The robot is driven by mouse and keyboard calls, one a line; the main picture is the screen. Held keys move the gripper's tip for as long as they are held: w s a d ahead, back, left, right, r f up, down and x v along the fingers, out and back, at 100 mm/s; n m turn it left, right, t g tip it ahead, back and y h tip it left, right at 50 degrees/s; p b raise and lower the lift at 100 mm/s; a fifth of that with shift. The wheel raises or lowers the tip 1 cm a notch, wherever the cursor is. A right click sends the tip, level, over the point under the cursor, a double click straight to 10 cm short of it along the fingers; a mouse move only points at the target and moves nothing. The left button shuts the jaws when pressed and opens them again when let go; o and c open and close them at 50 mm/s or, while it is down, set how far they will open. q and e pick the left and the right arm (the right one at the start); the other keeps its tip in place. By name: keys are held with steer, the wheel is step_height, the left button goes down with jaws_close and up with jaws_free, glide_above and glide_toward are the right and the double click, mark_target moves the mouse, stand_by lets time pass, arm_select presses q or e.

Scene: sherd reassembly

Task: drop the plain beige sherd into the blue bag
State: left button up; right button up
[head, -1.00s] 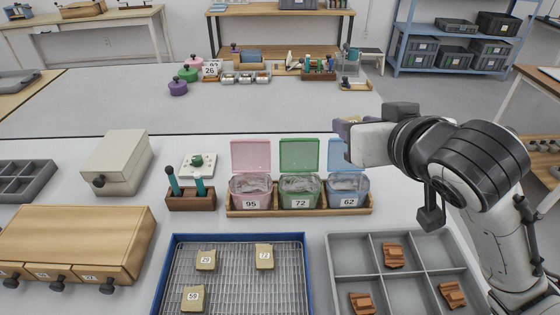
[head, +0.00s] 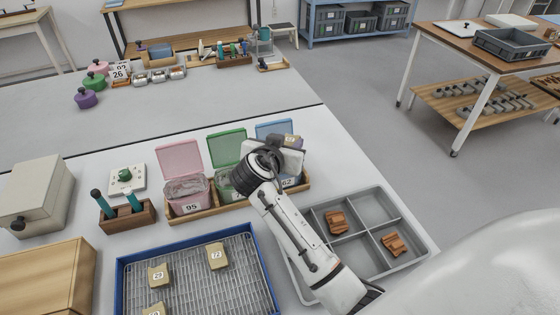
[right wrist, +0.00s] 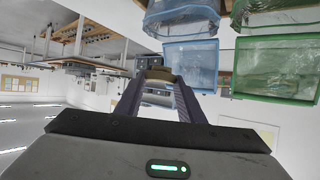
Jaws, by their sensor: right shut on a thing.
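My right gripper (head: 291,141) is in front of the blue lid (head: 273,128), above the blue bag's box (head: 291,183), marked 62. It is shut on a small beige sherd (right wrist: 160,75), which shows between the fingertips in the right wrist view. In the head view the sherd is mostly hidden by the hand. The blue bag (right wrist: 182,15) also shows at the top of the right wrist view, apart from the sherd. The hand covers part of the box in the head view. My left gripper is out of view.
The green box (right wrist: 272,18) and pink box (head: 187,191) share the wooden rack (head: 213,206) with the blue one. A blue-rimmed tray (head: 120,279) holds numbered beige sherds. A grey divided tray (head: 414,226) holds orange-brown pieces.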

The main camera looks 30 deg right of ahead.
step_height(320, 180, down, 6)
steer(key=b, duration=0.4)
steer(key=o, duration=1.1)
step_height(320, 180, up, 10)
steer(key=shift+f, duration=0.1)
